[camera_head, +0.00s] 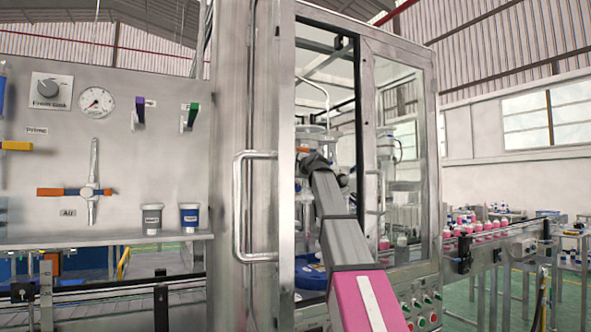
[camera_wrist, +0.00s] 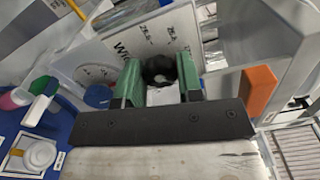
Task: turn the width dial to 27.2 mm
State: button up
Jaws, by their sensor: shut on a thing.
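The width dial (camera_wrist: 160,68) is a black round knob on a pale plate, seen in the wrist view. The plate (camera_wrist: 118,48) carries printed letters starting "WI" and small numbers around the knob, too blurred to read surely. My gripper (camera_wrist: 161,82) has green fingers, one on each side of the knob, and is shut on it. I cannot tell which number the dial points to. In the head view my arm reaches through the machine's open doorway, and my gripper (camera_head: 311,160) is small and dark there; the dial cannot be made out.
An orange block (camera_wrist: 260,88) is right of the gripper in the wrist view. A blue surface with bottles and a white round part (camera_wrist: 38,155) is at lower left. In the head view a steel door with a handle (camera_head: 240,205) stands close left of my arm; a glazed frame (camera_head: 400,150) is right.

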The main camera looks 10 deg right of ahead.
jog(key=o, duration=0.9)
jog(key=shift+o, duration=0.2)
jog(key=shift+s, duration=0.1)
jog(key=v, duration=1)
jog(key=shift+s, duration=0.35)
jog(key=shift+s+d, duration=0.1)
jog(key=shift+d, duration=0.05)
